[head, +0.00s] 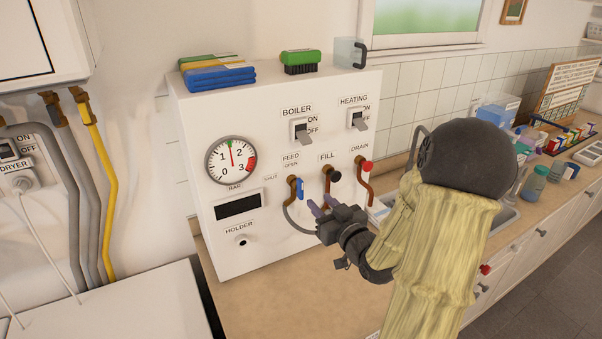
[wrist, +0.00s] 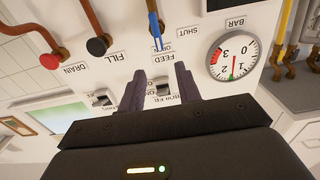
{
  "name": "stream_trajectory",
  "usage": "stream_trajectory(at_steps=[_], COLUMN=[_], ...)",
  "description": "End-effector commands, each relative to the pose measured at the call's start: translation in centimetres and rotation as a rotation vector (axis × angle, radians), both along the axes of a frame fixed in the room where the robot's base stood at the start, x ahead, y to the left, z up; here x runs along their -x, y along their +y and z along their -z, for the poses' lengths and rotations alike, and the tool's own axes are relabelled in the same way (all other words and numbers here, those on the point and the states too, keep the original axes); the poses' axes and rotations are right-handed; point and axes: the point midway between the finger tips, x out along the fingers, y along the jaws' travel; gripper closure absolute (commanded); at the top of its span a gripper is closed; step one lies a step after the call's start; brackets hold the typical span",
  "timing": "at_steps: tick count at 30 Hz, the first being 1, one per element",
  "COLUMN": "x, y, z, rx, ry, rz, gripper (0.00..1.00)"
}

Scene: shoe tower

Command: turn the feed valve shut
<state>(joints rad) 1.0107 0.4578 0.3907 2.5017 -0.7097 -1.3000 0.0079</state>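The feed valve (head: 297,188) is a small blue lever on a copper pipe on the front of the white boiler panel. Its lever stands upright, toward the OPEN mark under the FEED label; the SHUT mark is to its left. In the wrist view, which is upside down, the blue lever (wrist: 155,28) is at top centre, pointing down at the OPEN label. My gripper (head: 319,203) is just right of and below the valve in the head view. Its two dark fingers (wrist: 158,78) are apart with nothing between them. The lever lies beyond the fingertips, not between them.
The black-knobbed fill valve (head: 334,176) and red-knobbed drain valve (head: 366,166) sit right of the feed valve. Boiler (head: 301,131) and heating (head: 357,119) switches are above. Folded cloths (head: 215,75) and a green brush (head: 300,60) lie on top.

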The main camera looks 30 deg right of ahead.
Motion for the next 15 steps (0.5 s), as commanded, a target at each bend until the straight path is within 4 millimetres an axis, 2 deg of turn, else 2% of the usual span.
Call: stream_trajectory(at_steps=[3,15], x=[-2.3,-9.2], y=[0.1,0.4], z=[-0.3,-0.3], rx=[-0.001,-0.002], ry=[-0.001,-0.001], rz=[-0.003,-0.002], gripper=[0.66,0.66])
